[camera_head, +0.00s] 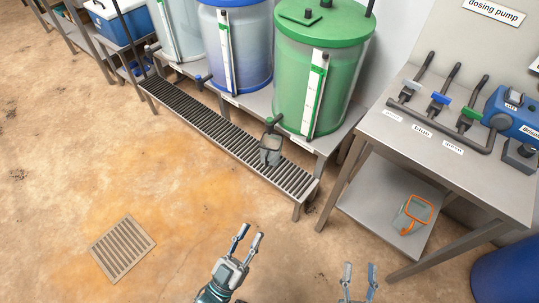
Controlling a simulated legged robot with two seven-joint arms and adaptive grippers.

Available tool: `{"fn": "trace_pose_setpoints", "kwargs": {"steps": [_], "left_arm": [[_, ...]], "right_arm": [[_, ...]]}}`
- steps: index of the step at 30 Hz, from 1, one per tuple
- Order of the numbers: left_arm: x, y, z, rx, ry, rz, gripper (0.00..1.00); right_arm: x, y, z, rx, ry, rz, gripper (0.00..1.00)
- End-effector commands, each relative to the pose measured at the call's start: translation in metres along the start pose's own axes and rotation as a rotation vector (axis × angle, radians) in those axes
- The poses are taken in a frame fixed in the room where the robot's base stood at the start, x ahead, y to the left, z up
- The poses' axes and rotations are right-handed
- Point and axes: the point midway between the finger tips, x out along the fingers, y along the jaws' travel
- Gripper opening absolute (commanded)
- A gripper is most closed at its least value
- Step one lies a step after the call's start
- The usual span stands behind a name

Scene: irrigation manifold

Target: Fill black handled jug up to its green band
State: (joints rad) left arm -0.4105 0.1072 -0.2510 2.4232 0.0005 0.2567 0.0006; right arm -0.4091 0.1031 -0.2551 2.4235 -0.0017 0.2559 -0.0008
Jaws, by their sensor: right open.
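A small grey, see-through jug with a dark handle (270,152) stands on the slatted grate, just below the tap (273,122) of the green tank (318,75). Its band and the level inside are too small to make out. My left gripper (250,232) is empty, its fingers apart, above the floor in front of the grate and well short of the jug. My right gripper (360,266) is open and empty at the bottom edge, farther from the jug. The dosing pump (515,115) and the white, blue and green valves (438,100) are on the bench at the right.
A jug with an orange handle (415,213) is on the bench's lower shelf (375,215). The slatted grate (215,120) runs before the blue tank (238,45) and a whitish tank (172,25). A blue barrel (510,275) stands lower right. Floor around the drain (122,248) is clear.

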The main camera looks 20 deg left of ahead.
Motion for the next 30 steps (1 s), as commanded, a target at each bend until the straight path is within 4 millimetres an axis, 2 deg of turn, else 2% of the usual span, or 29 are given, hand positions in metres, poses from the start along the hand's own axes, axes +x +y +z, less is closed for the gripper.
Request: {"fn": "trace_pose_setpoints", "kwargs": {"steps": [6, 9, 10, 13, 14, 30], "left_arm": [[0.0011, 0.0052, 0.0004, 0.002, -0.003, 0.002, 0.31], [0.0004, 0.0010, 0.0009, -0.001, -0.002, -0.001, 0.31], [0.0003, 0.0004, 0.0010, 0.000, -0.002, -0.001, 0.26], [0.0002, 0.0003, 0.0011, -0.001, -0.002, -0.001, 0.01], [0.0002, 0.0003, 0.0011, -0.001, -0.002, -0.001, 0.00], [0.0000, 0.0000, 0.0016, 0.001, -0.004, 0.000, 0.00]], "right_arm": [[-0.0020, 0.0044, 0.0005, 0.005, -0.001, 0.002, 0.50], [-0.0009, 0.0010, 0.0017, -0.001, -0.004, -0.001, 0.50], [-0.0007, 0.0008, 0.0018, -0.001, -0.004, 0.000, 0.50], [-0.0006, 0.0008, 0.0018, -0.002, -0.004, -0.001, 0.50], [-0.0006, 0.0009, 0.0019, -0.002, -0.004, 0.000, 0.50], [-0.0004, 0.0006, 0.0020, 0.001, -0.005, 0.001, 0.50]]}}
